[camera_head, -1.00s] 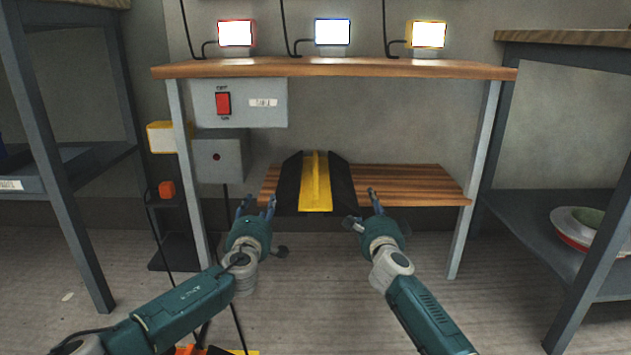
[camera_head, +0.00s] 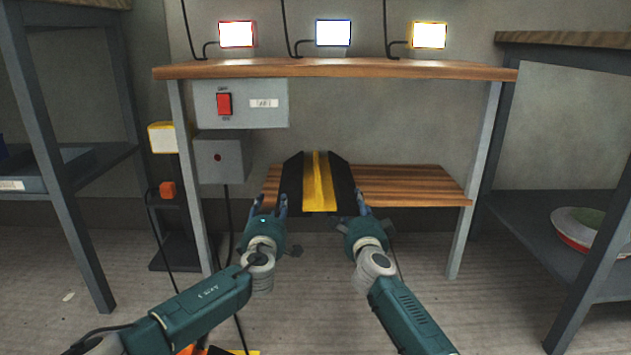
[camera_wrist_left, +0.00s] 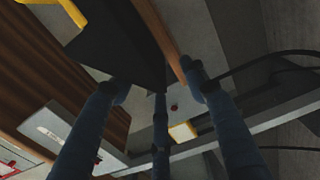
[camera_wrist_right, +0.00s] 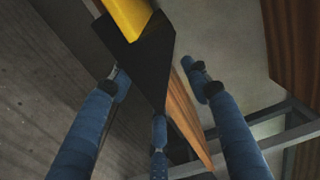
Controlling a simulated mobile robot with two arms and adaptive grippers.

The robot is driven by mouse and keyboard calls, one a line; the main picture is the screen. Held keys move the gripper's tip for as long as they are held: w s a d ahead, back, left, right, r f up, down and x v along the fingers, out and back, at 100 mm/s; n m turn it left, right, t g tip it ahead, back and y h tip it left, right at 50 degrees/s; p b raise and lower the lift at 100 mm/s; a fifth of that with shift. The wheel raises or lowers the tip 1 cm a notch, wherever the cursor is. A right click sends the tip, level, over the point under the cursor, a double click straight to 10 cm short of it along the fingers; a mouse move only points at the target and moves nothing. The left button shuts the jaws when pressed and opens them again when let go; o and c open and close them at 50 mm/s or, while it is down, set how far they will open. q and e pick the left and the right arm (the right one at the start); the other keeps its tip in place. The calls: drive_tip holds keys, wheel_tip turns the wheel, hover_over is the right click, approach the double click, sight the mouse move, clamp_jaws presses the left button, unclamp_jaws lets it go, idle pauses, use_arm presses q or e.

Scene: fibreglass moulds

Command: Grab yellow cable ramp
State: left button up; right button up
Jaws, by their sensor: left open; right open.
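The yellow cable ramp (camera_head: 318,183) has a yellow middle strip and black sloped sides. It lies on the lower wooden shelf, its front end at the shelf's front edge. My left gripper (camera_head: 267,205) is open at the ramp's front left corner. In the left wrist view the ramp's black side (camera_wrist_left: 115,45) reaches in between the spread fingers. My right gripper (camera_head: 350,205) is open at the front right corner. In the right wrist view the black side (camera_wrist_right: 145,60) lies between its fingers. I cannot tell whether any finger touches the ramp.
The lower shelf (camera_head: 415,184) is bare right of the ramp. A grey box (camera_head: 222,157) and a panel with a red switch (camera_head: 224,104) hang at upper left. Three lit lamps stand on the upper shelf (camera_head: 330,70). A bowl (camera_head: 575,228) sits on the right rack.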

use_arm(q)
drive_tip(key=shift+s+d+f, duration=0.1)
drive_tip(key=shift+d+f, duration=0.05)
drive_tip(key=shift+d, duration=0.3)
drive_tip(key=shift+s+d+f, duration=0.1)
drive_tip(key=shift+d+f, duration=0.05)
drive_tip(key=shift+d, duration=0.3)
use_arm(e)
drive_tip(key=shift+a, duration=0.45)
use_arm(q)
drive_tip(key=shift+d, duration=0.1)
drive_tip(key=shift+f, duration=0.1)
use_arm(e)
drive_tip(key=shift+r, duration=0.2)
use_arm(q)
drive_tip(key=shift+w+d+r+p, duration=0.1)
drive_tip(key=shift+d+r+p, duration=0.05)
drive_tip(key=shift+r+p, duration=0.85)
use_arm(e)
drive_tip(key=shift+d+r, duration=0.2)
drive_tip(key=shift+r, duration=0.7)
use_arm(q)
drive_tip(key=shift+r, duration=0.1)
drive_tip(key=shift+a, duration=0.2)
use_arm(e)
drive_tip(key=shift+a, duration=0.1)
use_arm(q)
drive_tip(key=shift+a+r, duration=0.15)
drive_tip(key=shift+a, duration=0.05)
